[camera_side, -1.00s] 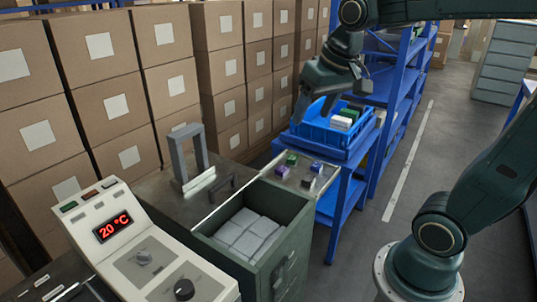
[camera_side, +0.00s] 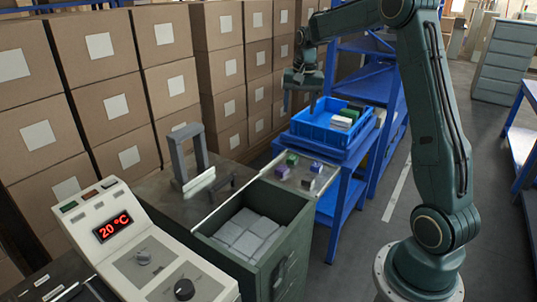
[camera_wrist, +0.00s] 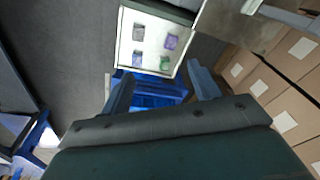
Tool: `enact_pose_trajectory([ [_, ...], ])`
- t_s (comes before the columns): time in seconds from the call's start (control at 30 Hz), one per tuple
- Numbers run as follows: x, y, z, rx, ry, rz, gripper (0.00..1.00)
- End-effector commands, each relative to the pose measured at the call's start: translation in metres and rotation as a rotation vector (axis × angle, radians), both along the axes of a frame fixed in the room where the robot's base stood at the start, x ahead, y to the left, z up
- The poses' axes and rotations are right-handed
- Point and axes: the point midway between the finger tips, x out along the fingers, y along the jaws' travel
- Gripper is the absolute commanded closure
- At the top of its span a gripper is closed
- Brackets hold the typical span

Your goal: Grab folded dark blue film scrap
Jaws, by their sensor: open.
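I cannot make out a folded dark blue film scrap for certain in either view. Several small coloured pieces, green (camera_side: 292,159), purple (camera_side: 316,167) and greyish, lie on a pale tray (camera_side: 327,174) at the end of the green cabinet. In the wrist view, purple pieces (camera_wrist: 170,42) and green ones (camera_wrist: 164,63) lie on the same tray (camera_wrist: 125,45). My gripper (camera_side: 299,103) is open and empty, above the left side of the blue crate (camera_side: 318,134). Its fingers (camera_wrist: 161,88) show apart in the wrist view, with the crate (camera_wrist: 155,100) between them.
The crate holds white and green pieces (camera_side: 341,120) and stands on a blue shelf unit. The green cabinet's open bin (camera_side: 262,262) holds grey blocks. A control panel (camera_side: 140,245) reads 20 °C. Stacked cartons (camera_side: 130,100) wall the left.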

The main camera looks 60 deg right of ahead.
Motion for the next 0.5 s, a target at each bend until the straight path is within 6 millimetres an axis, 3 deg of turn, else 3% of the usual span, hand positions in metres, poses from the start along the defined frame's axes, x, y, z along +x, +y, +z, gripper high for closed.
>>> enact_pose_trajectory([
  [0.23,0.007,-0.066,-0.055,0.042,0.044,-0.169,0.38],
  [0.5,0.0,-0.128,-0.118,0.081,0.083,-0.341,0.38],
])
